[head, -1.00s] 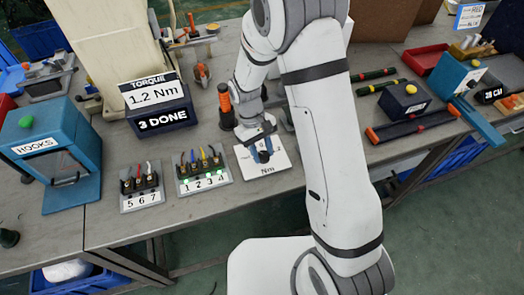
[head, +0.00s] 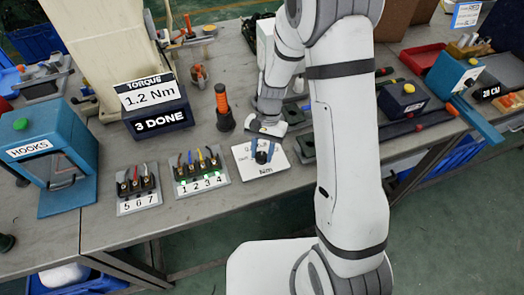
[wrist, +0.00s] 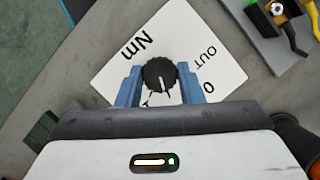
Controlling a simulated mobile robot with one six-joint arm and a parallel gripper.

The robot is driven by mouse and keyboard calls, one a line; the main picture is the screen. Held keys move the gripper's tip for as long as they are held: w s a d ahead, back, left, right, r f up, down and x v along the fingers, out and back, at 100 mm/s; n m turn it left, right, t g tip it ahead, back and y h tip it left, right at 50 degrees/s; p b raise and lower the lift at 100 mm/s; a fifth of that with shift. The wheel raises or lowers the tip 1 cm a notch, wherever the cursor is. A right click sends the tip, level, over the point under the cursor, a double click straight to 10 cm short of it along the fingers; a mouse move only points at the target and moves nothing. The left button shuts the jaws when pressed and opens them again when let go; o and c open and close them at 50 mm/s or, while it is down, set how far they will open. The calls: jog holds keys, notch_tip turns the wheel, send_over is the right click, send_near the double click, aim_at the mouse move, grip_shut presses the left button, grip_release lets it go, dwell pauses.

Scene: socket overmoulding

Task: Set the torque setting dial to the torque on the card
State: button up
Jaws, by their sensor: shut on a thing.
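The torque card (head: 150,93) reads "TORQUE 1.2 Nm" and stands on a dark box marked "3 DONE" (head: 162,121). The torque setting dial is a black ridged knob (wrist: 159,73) on a white plate (wrist: 112,62) printed "Nm", "OUT" and "0". Its white pointer line points down the wrist picture, towards my gripper's body; most scale figures are hidden there. My gripper (wrist: 160,84) is shut on the knob, one blue finger on each side. In the head view the knob (head: 262,157) sits between the blue fingers, and plate print is partly covered.
An orange-and-black screwdriver (head: 224,106) stands upright behind the plate. Terminal blocks marked 1 to 4 (head: 201,190) and 5 to 7 (head: 138,205) lie to its left. A blue "HOOKS" box (head: 68,195) stands far left. Bare bench shows in front of the blocks.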

jog(key=m+t+y, duration=0.1)
jog(key=m, duration=0.3)
jog(key=shift+d+m, duration=0.15)
jog(key=shift+m, duration=0.15)
jog(key=shift+m+t+y+b, duration=0.35)
jog(key=shift+m+t+y, duration=0.2)
jog(key=shift+m, duration=1.05)
jog(key=shift+r+m, duration=0.1)
jog(key=shift+m, duration=0.2)
jog(key=o, duration=1)
jog(key=shift+s, duration=0.1)
jog(key=v, duration=0.7)
jog(key=shift+d+r+p, duration=0.2)
jog(key=shift+r+p, duration=0.1)
jog(key=shift+p, duration=0.05)
